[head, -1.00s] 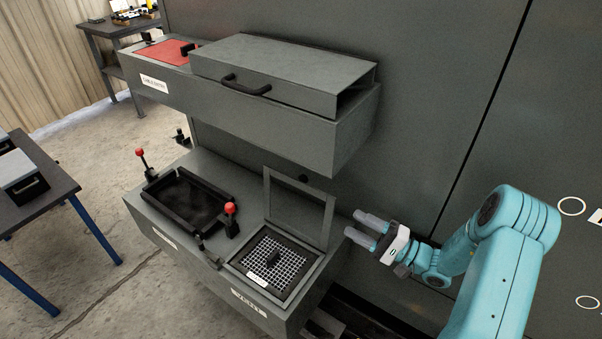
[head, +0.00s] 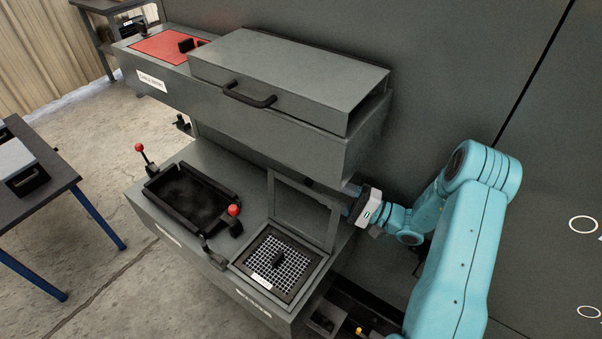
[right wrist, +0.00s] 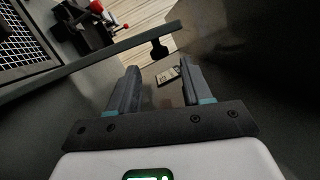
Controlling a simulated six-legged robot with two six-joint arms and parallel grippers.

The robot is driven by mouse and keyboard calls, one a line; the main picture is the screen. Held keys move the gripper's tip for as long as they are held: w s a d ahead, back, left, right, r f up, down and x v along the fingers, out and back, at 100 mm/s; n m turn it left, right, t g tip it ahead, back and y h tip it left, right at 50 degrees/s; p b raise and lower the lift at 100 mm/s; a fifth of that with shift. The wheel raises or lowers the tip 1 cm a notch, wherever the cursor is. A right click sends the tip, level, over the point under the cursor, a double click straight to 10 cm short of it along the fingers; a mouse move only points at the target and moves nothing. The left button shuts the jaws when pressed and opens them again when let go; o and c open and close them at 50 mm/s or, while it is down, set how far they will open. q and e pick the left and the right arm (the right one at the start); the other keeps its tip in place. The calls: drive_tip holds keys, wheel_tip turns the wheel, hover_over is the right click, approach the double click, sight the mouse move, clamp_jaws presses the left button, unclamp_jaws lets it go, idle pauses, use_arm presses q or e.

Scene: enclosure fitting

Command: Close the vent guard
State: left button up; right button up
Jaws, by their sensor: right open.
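The vent guard (head: 334,226) is a grey square frame, raised upright at the back of the mesh-covered vent (head: 285,262). Its edge crosses the right wrist view as a grey bar (right wrist: 120,48), with a small dark knob on it. My right gripper (right wrist: 160,85) is open and empty, its two fingers apart and pointing towards that bar. In the head view, the right gripper is close behind the guard's right side, and its fingertips are partly hidden. I cannot tell whether it touches the guard. My left gripper is not in view.
An upper cabinet box (head: 285,80) with a black handle overhangs close to my right gripper. A black tray (head: 190,195) with red-knobbed levers lies left of the vent. A table (head: 50,195) stands at the left. The wall is close behind my right arm.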

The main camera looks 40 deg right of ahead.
sight(311, 186)
drive_tip(key=p+x, duration=0.2)
drive_tip(key=x, duration=0.4)
drive_tip(key=shift+r, duration=0.1)
drive_tip(key=shift+w+a, duration=0.25)
drive_tip(key=shift+w, duration=0.05)
drive_tip(key=shift+d, duration=0.1)
clamp_jaws()
